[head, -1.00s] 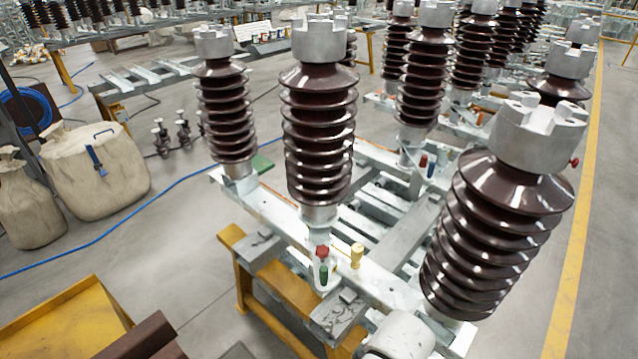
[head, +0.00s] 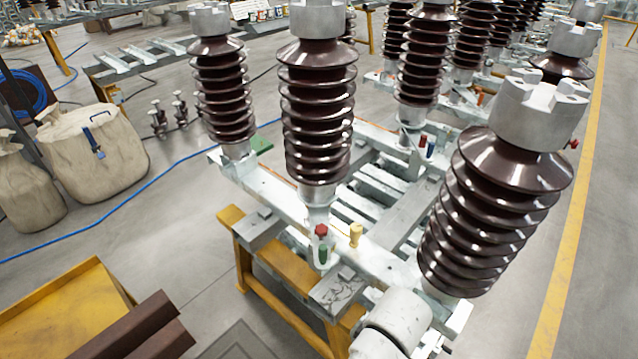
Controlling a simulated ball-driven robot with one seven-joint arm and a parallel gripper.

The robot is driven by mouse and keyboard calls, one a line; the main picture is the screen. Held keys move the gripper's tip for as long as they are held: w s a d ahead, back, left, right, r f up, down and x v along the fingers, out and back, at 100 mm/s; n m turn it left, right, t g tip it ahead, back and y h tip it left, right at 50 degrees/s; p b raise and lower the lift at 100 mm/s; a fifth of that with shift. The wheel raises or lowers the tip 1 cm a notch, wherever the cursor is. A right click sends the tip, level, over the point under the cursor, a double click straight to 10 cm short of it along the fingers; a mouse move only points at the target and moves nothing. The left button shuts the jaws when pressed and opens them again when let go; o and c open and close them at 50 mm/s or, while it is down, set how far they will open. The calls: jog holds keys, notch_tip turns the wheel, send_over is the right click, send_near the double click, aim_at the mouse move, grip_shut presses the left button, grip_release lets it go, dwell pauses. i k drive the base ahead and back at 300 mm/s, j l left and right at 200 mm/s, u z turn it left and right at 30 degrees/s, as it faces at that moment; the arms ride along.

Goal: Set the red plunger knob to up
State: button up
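A red knob (head: 321,230) sits on the near side of the steel frame (head: 278,205), just below the foot of the middle brown insulator (head: 318,120). A green knob (head: 323,254) is right under it and a yellow knob (head: 355,235) stands to its right. Whether the red knob is up or down is hard to tell at this size. Another small red knob (head: 422,142) is farther back, beside a dark blue one (head: 431,149). A white rounded link of my arm shows at the bottom, right of the near knobs. My gripper is not in view.
A large insulator (head: 495,220) stands close at the right, and another (head: 222,95) at the left. The frame rests on a yellow stand (head: 243,262). A yellow bench (head: 65,310) and brown beams are at lower left.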

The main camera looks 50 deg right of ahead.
aim_at(320, 230)
jog(key=i+j+z, duration=0.1)
jog(key=i+j, duration=0.4)
jog(key=j, duration=0.2)
jog(key=i+j+z, duration=0.15)
jog(key=i+j, duration=0.1)
jog(key=j, duration=0.1)
